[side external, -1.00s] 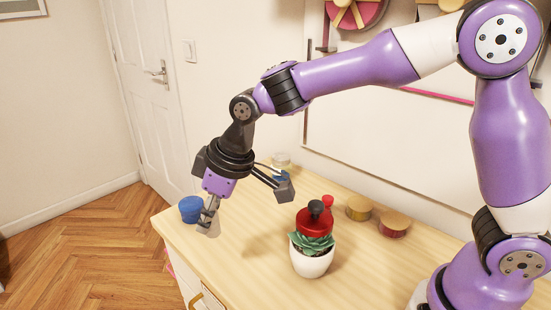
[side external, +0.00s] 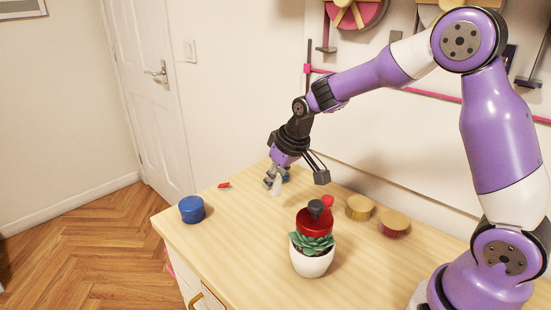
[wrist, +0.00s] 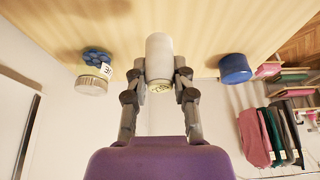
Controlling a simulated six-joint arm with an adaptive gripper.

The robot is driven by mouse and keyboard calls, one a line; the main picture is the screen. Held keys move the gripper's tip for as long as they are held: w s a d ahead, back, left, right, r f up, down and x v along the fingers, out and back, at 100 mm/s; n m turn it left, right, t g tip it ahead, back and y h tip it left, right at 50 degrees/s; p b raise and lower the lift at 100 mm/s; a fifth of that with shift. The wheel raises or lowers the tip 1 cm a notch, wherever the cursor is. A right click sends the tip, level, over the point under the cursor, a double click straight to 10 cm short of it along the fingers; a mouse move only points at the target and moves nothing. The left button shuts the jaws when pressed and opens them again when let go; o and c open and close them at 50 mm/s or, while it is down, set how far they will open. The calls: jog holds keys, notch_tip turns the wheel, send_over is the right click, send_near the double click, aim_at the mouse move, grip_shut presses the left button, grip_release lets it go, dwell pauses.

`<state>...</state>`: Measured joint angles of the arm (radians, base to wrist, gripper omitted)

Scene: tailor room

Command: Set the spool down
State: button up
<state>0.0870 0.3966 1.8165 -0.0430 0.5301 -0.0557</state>
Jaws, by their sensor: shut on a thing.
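My gripper (side external: 273,179) is shut on a pale, whitish cylinder, which I take to be the spool (wrist: 159,52). In the wrist view the spool sits between the two fingertips (wrist: 160,79), with its patterned round end facing the camera. In the side external view the spool (side external: 277,189) shows as a small pale shape below the fingers, over the back part of the wooden tabletop (side external: 240,235). I cannot tell whether its lower end touches the table.
A blue lidded tub (side external: 192,209) stands left; it also shows in the wrist view (wrist: 235,68). A jar with blue contents (wrist: 93,82) is close beside my gripper. A potted succulent (side external: 312,262), red-topped item (side external: 314,222) and two round tins (side external: 359,207) (side external: 393,223) stand right.

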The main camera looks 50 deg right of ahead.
jog(key=shift+w+d+f, duration=0.4)
jog(key=shift+d+f, duration=0.15)
jog(key=shift+d, duration=0.25)
jog(key=shift+f, duration=2)
jog(key=shift+f, duration=0.15)
jog(key=o, duration=0.8)
jog(key=v, duration=1.3)
jog(key=shift+t, duration=0.5)
jog(key=s+a+r, duration=0.1)
jog(key=s, duration=0.4)
jog(key=s+a+r, duration=0.1)
jog(key=s, duration=0.4)
jog(key=s+a+r, duration=0.1)
jog(key=s+a, duration=0.1)
jog(key=s, duration=0.3)
jog(key=shift+s+a+r, duration=0.1)
jog(key=shift+s+r, duration=0.05)
jog(key=shift+s, duration=0.15)
